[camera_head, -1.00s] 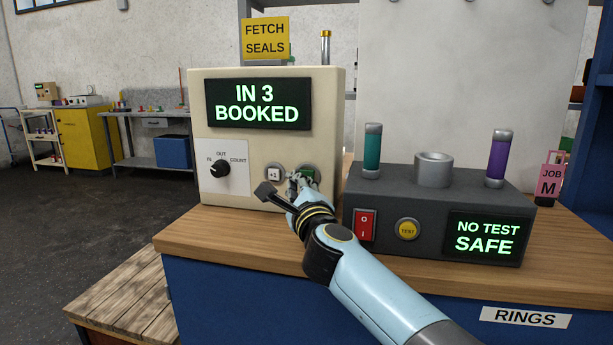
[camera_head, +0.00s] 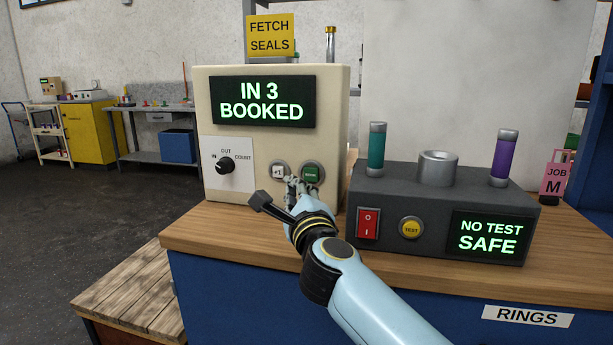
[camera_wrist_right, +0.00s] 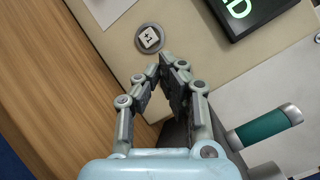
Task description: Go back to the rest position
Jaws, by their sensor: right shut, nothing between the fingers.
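My right gripper (camera_head: 291,182) is in front of the lower right of the cream box (camera_head: 225,108), just below its white +1 button (camera_head: 278,171) and green button (camera_head: 312,174). In the right wrist view my right gripper (camera_wrist_right: 163,68) has its fingertips together with nothing between them. The +1 button (camera_wrist_right: 149,38) lies beyond the tips there, apart from them. The green button is not seen in that view. The box's screen (camera_head: 262,101) reads "IN 3 BOOKED", and its black knob (camera_head: 225,166) points toward IN. My left gripper is not in view.
A dark grey tester (camera_head: 400,192) with a teal cylinder (camera_head: 376,148), a purple cylinder (camera_head: 505,156) and a red switch (camera_head: 368,223) stands right of my gripper on the wooden counter (camera_head: 230,235). A slatted wooden platform (camera_head: 125,295) is at lower left. Open floor lies left.

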